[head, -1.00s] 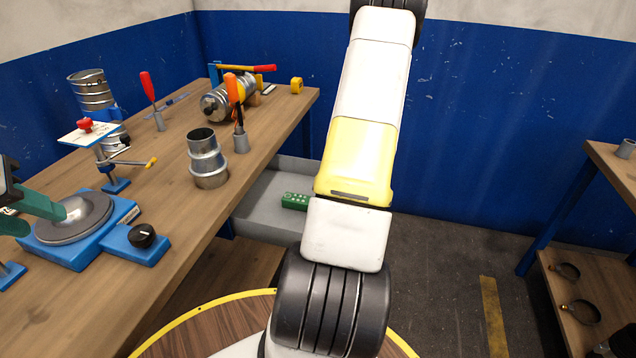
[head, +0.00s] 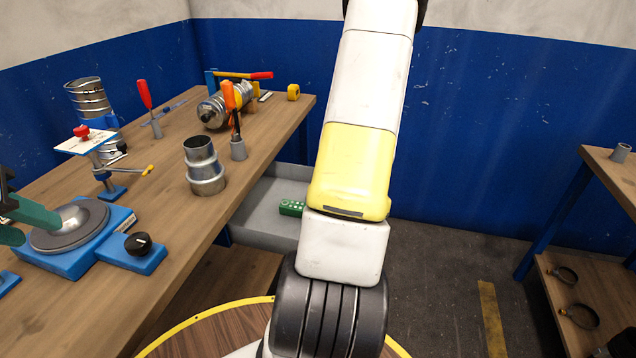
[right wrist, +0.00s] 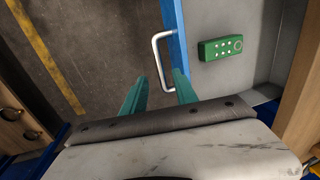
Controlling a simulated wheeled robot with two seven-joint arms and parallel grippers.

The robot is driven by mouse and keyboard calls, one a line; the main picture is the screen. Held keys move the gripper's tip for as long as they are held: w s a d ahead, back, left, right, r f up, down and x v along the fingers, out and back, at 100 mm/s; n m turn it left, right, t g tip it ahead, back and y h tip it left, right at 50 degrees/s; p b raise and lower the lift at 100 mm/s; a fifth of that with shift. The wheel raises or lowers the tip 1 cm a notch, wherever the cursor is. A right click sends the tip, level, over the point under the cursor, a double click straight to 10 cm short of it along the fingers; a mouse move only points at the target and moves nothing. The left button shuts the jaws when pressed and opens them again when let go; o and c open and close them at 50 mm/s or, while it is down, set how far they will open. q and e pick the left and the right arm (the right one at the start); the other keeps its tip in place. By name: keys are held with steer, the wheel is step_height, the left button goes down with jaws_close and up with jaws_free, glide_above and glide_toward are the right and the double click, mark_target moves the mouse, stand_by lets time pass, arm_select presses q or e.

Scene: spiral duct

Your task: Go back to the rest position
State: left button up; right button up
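My left gripper (head: 22,222) shows at the left edge of the head view, with teal fingers apart. It is beside the grey disc with a metal dome (head: 68,226) on a blue base, and I see nothing held. My right arm (head: 355,165) reaches up the middle of the head view; its gripper is out of that view. In the right wrist view my right gripper (right wrist: 160,92) has its two teal fingers apart and empty. A white drawer handle (right wrist: 157,48) lies near and between the fingers, on the blue drawer front (right wrist: 176,45).
The open grey drawer (head: 262,217) juts from the workbench (head: 165,215), with a green block (head: 291,208) in it. A metal duct piece (head: 204,166) stands near the bench edge. A second table (head: 612,172) is at right. Dark floor between is clear.

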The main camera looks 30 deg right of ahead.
steer(key=shift+s+r, duration=0.1)
steer(key=shift+r, duration=0.2)
steer(key=w+a+r+n+t, duration=0.2)
steer(key=a+r+n, duration=0.3)
steer(key=a+r, duration=1.3)
steer(key=s+a+r+n+t, duration=0.2)
steer(key=s+a+r+n, duration=0.3)
steer(key=s+a+r, duration=0.3)
steer(key=s+a, duration=0.4)
steer(key=a, duration=0.3)
steer(key=shift+a+t+y, duration=0.25)
steer(key=shift+t+y, duration=0.05)
steer(key=shift+y, duration=0.1)
